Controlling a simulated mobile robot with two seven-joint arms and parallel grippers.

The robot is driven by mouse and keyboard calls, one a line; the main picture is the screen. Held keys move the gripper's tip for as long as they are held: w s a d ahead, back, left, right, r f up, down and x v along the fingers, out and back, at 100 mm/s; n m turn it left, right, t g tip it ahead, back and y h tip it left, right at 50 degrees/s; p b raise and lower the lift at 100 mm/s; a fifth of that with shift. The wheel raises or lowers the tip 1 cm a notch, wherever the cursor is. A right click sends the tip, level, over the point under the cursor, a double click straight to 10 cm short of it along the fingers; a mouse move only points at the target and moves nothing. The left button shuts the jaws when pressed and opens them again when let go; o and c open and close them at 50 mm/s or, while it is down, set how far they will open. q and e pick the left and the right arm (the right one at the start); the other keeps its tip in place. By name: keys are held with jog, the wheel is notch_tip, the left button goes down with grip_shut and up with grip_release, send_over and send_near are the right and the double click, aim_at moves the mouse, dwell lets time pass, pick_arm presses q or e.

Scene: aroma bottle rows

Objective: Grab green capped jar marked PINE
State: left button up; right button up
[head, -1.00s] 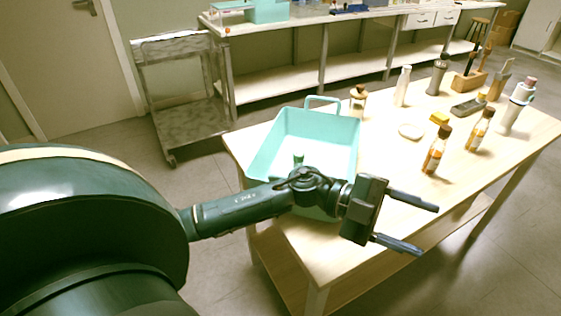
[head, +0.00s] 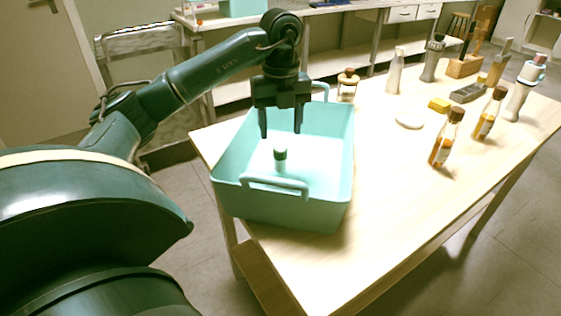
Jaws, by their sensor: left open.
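A small jar with a dark green cap (head: 280,158) stands upright inside the teal crate (head: 290,212), near its front handle. Its label is too small to read. The crate sits at the left end of the wooden table. My left gripper (head: 281,134) points down with its fingers apart and empty, over the crate and above the jar, apart from it. My right gripper is not in view.
Two amber bottles with brown caps (head: 446,138) stand on the table (head: 390,200) to the right. A white dish (head: 409,121), a yellow block (head: 439,104) and a cork-topped jar (head: 347,86) stand farther back. The table front is clear.

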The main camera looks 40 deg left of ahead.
aim_at(280, 148)
pick_arm(q)
notch_tip(280, 148, down, 9)
jog(key=shift+f+b, duration=0.1)
jog(key=shift+b, duration=0.35)
jog(key=shift+c, duration=0.3)
jog(key=c, duration=1)
